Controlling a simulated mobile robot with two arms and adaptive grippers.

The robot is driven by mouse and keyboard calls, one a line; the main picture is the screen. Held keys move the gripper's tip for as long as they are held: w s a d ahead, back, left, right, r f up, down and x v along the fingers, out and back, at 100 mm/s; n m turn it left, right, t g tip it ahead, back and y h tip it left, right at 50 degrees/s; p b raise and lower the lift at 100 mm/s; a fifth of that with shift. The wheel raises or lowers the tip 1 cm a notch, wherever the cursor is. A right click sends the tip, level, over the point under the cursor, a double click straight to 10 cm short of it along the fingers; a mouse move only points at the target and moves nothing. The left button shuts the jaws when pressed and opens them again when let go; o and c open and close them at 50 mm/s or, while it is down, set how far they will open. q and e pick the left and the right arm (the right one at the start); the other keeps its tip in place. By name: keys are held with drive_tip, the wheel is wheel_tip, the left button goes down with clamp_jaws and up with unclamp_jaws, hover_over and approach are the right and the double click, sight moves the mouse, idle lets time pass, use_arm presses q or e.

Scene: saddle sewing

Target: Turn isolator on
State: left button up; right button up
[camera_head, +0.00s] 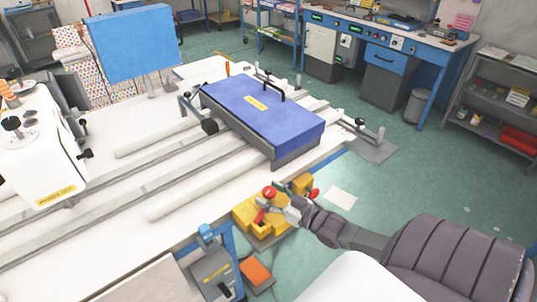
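A yellow control box (244,212) with red parts stands at the front edge of the white table, low in the middle of the head view. A round red knob (269,192) is on top of it, and a small red lever (259,217) shows on its front. I cannot tell which of these is the isolator or how it is set. My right gripper (290,208) is at the right side of the box, close to the red parts. It is too small to tell whether it touches them or is open. My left gripper is not in view.
A red piece (315,194) and a yellow block (303,183) lie just behind my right gripper. A white sewing machine head (40,150) is at left. A grey post unit (212,268) stands in front.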

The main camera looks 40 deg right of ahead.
drive_tip(key=shift+r, duration=0.1)
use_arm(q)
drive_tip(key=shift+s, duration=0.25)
use_arm(e)
drive_tip(key=s+d, duration=0.2)
drive_tip(key=s, duration=0.9)
drive_tip(key=shift+s, duration=0.35)
drive_tip(key=shift+d, duration=0.1)
